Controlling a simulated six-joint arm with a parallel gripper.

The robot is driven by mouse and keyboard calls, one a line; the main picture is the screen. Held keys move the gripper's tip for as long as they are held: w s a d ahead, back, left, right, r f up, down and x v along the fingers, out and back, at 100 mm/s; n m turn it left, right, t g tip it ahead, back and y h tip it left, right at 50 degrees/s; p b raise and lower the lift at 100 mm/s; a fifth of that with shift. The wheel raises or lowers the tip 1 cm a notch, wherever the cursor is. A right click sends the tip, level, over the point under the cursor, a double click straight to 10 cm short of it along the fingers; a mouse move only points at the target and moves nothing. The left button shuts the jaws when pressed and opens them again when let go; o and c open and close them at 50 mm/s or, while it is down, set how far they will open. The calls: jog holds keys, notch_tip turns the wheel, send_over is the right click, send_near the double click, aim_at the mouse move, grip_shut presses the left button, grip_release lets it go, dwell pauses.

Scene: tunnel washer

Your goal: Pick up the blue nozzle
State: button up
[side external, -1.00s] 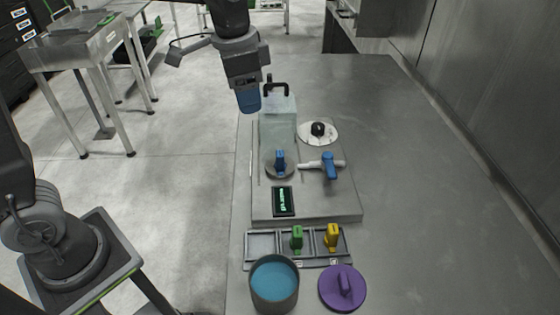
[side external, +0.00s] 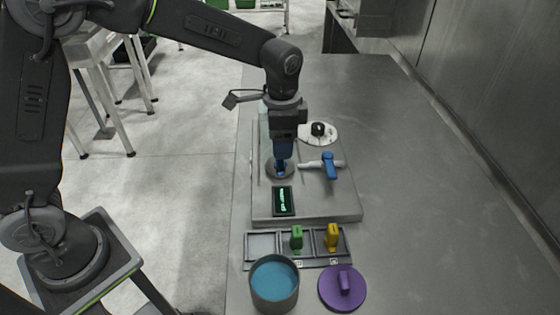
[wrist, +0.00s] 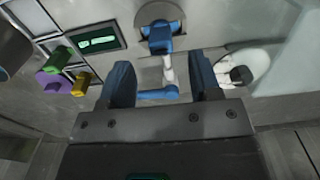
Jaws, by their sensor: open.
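The blue nozzle (side external: 281,168) stands on a round grey seat on the raised metal plate, mostly hidden by my gripper in the side view. In the wrist view the nozzle (wrist: 159,37) shows beyond the fingertips, roughly in line with the gap between them. My gripper (side external: 283,156) points straight down over it, with its blue fingers (wrist: 159,66) apart and nothing held. I cannot tell whether the fingertips reach down beside the nozzle's top.
A blue-handled valve (side external: 329,165) on a white pipe is just right of the nozzle. A small display (side external: 284,201) lies in front. A tray (side external: 262,246) holds green (side external: 296,237) and yellow (side external: 332,236) nozzles. A teal-filled pot (side external: 274,284) and purple lid (side external: 343,288) stand nearest.

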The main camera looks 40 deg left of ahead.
jog(key=f, duration=0.5)
jog(key=shift+s+a+f, duration=0.1)
jog(key=shift+a, duration=0.1)
jog(key=c, duration=1.1)
jog(key=shift+o, duration=0.2)
jog(key=shift+r, duration=0.65)
jog(key=r, duration=0.1)
jog(key=a+r, duration=0.1)
jog(key=r, duration=0.1)
jog(key=shift+r, duration=0.3)
jog(key=s+a+r, duration=0.2)
jog(key=a+r, duration=0.4)
jog(key=a, duration=0.4)
jog(key=shift+s+a, duration=0.2)
jog(key=shift+s, duration=0.05)
